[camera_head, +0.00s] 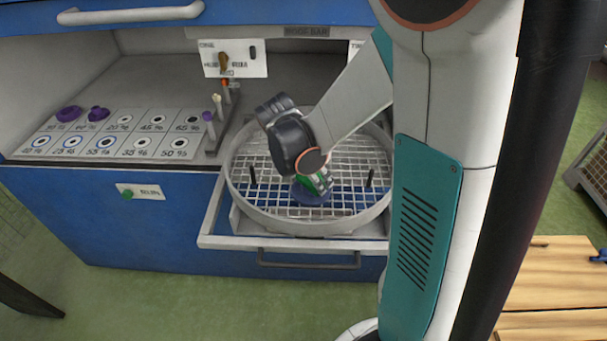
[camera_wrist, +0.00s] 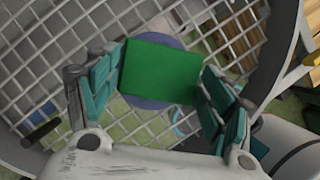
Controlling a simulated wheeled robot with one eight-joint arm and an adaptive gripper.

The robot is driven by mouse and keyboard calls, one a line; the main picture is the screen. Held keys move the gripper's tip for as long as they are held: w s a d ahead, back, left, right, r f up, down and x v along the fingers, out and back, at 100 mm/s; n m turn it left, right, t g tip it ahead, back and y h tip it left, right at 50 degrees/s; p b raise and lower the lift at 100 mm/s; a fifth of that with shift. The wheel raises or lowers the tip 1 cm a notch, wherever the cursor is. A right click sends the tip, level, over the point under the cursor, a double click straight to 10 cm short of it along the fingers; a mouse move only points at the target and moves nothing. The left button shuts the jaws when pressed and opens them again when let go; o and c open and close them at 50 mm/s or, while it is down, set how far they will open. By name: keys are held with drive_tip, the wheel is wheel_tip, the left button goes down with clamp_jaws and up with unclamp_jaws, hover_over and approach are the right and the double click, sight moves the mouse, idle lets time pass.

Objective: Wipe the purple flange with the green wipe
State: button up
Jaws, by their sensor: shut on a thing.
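My gripper (camera_wrist: 160,90) has its teal fingers shut on the green wipe (camera_wrist: 160,70), a flat green square in the wrist view. The wipe also shows in the head view (camera_head: 316,181), under my wrist and above the round wire-mesh turntable (camera_head: 236,196). A dull purple round flange (camera_wrist: 150,103) lies under the wipe on the mesh, mostly covered by it. In the head view the flange (camera_head: 311,197) looks dark blue-purple. I cannot tell whether the wipe touches the flange.
The turntable has a raised rim and dark upright pegs (camera_head: 371,178). It sits on a pulled-out drawer (camera_head: 300,243). Left is a panel (camera_head: 110,135) of labelled slots with two purple pieces (camera_head: 69,113). A small rack (camera_head: 212,140) of upright sticks stands beside the turntable.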

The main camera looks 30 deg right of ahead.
sight(301, 178)
drive_tip(key=shift+s+d, duration=0.5)
drive_tip(key=shift+d, duration=0.2)
drive_tip(key=shift+w+a+b, duration=0.15)
drive_tip(key=shift+w+a, duration=0.55)
drive_tip(key=shift+a, duration=0.35)
drive_tip(key=shift+w+a+b, duration=0.15)
drive_tip(key=shift+w+a, duration=0.55)
drive_tip(key=shift+a, duration=0.35)
drive_tip(key=shift+s+d, duration=0.7)
drive_tip(key=shift+d, duration=0.35)
drive_tip(key=shift+s+d, duration=0.7)
drive_tip(key=shift+d, duration=0.35)
drive_tip(key=shift+r+p, duration=3.1)
drive_tip(key=shift+r, duration=0.9)
